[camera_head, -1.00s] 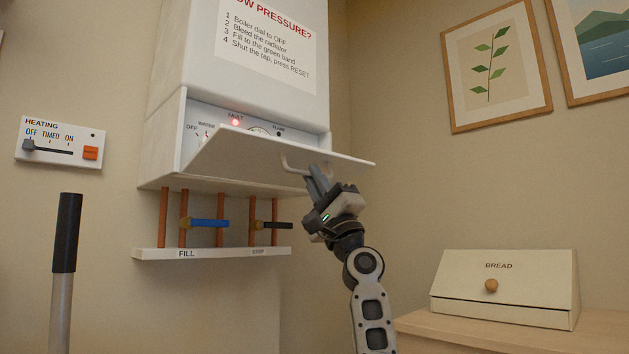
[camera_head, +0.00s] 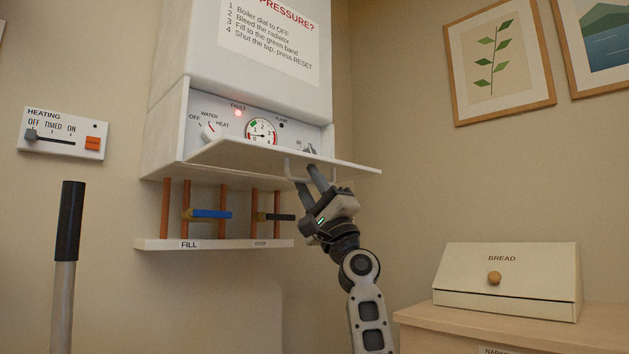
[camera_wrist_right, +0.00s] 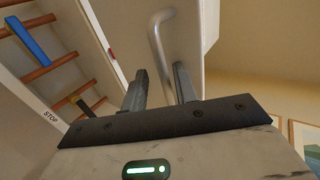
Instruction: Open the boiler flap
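The boiler (camera_head: 243,60) hangs on the wall, and its white flap (camera_head: 270,154) is folded down to nearly level, leaving the control panel (camera_head: 222,115) behind it exposed. A U-shaped handle (camera_head: 287,172) hangs under the flap's outer edge. My right gripper (camera_head: 309,180) is just below the flap at this handle. In the right wrist view the handle bar (camera_wrist_right: 160,42) runs down between my two fingers (camera_wrist_right: 160,84), which stand apart with gaps beside the bar. My left gripper is in neither current view.
Copper pipes with a blue tap lever (camera_head: 212,214) and a black one (camera_head: 278,217) sit beneath the boiler, above a labelled ledge (camera_head: 215,243). A heating control (camera_head: 62,133) is on the left wall. A bread box (camera_head: 507,280) stands on a cabinet at the lower right.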

